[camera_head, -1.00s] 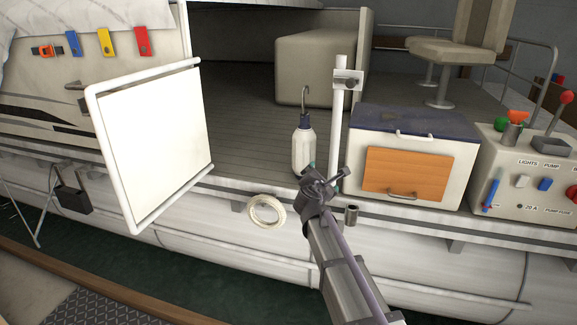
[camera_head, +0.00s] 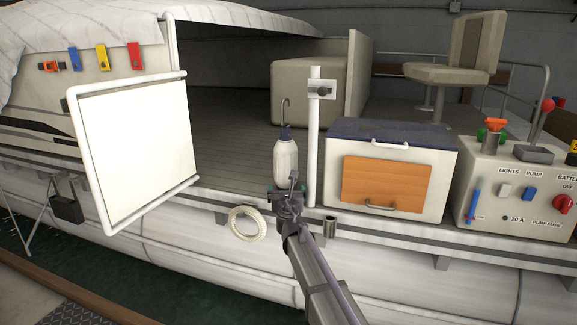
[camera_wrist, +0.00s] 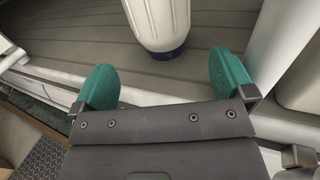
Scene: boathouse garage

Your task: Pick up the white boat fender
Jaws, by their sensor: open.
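The white boat fender (camera_head: 286,162) stands upright on the grey deck near its outer edge. It has a dark blue top with a hook-shaped metal piece above it. In the wrist view the fender's lower body (camera_wrist: 160,18) and dark blue bottom end show beyond my gripper, between the two fingers across the picture. My gripper (camera_head: 284,192) is open, with its green fingertips (camera_wrist: 162,82) spread wide and nothing between them. In the head view my gripper is in front of the fender's lower part and hides its base.
A white post (camera_head: 313,140) stands close to the right of the fender. Further right are a white box with an orange door (camera_head: 384,184) and a control panel (camera_head: 520,190). A white framed gate (camera_head: 138,150) is at left. A ring-shaped roll (camera_head: 247,223) hangs below the deck edge.

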